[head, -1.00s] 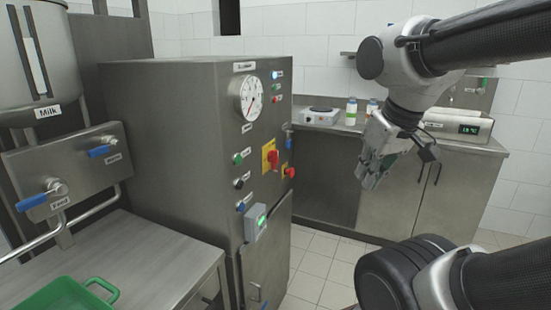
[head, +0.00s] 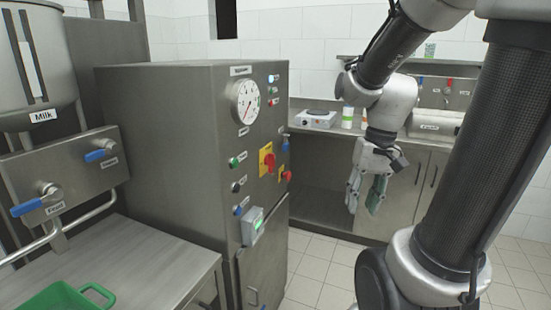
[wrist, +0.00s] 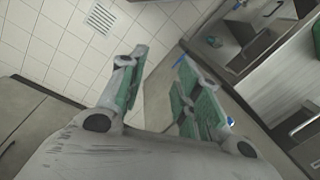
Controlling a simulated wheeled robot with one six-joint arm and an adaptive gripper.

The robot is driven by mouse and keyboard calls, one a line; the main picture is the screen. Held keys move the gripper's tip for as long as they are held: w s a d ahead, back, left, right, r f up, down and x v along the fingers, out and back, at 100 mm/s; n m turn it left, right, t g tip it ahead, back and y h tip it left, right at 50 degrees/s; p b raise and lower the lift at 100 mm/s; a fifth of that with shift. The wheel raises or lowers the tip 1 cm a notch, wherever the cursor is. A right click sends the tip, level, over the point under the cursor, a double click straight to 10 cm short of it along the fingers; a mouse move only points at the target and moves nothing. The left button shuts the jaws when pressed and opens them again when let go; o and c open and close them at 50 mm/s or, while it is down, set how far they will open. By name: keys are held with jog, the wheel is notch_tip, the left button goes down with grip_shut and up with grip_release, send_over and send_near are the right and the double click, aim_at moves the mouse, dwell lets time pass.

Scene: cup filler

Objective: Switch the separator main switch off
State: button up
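The separator cabinet (head: 165,150) is a grey steel box in the middle left of the head view. A red rotary handle on a yellow plate (head: 266,161) is on its front panel, seen at a steep angle; it looks like the main switch, its label too small to read. The red handle looks roughly upright. My gripper (head: 362,198) hangs in free air to the right of the panel, fingers pointing down, apart from the switch. In the wrist view my gripper (wrist: 160,72) shows its green-padded fingers spread, with nothing between them. The switch cannot be made out there.
A red knob on a smaller yellow plate (head: 284,173), green and black knobs, a gauge (head: 245,101) and a grey box with a green display (head: 252,226) share the panel. A steel counter (head: 330,133) stands behind my gripper. Tiled floor lies between.

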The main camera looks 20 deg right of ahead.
jog(key=w+a+f+m+y, duration=0.2)
jog(key=w+f+m+y, duration=0.3)
jog(key=w+f+m, duration=0.15)
jog(key=m+t+y, duration=0.6)
jog(key=m+t, duration=0.6)
jog(key=m, duration=0.4)
send_near(272, 163)
jog(key=w+r, duration=0.1)
jog(key=r, duration=0.1)
jog(key=x, duration=0.8)
jog(key=shift+r+t, duration=0.3)
jog(key=shift+c, duration=0.2)
grip_shut()
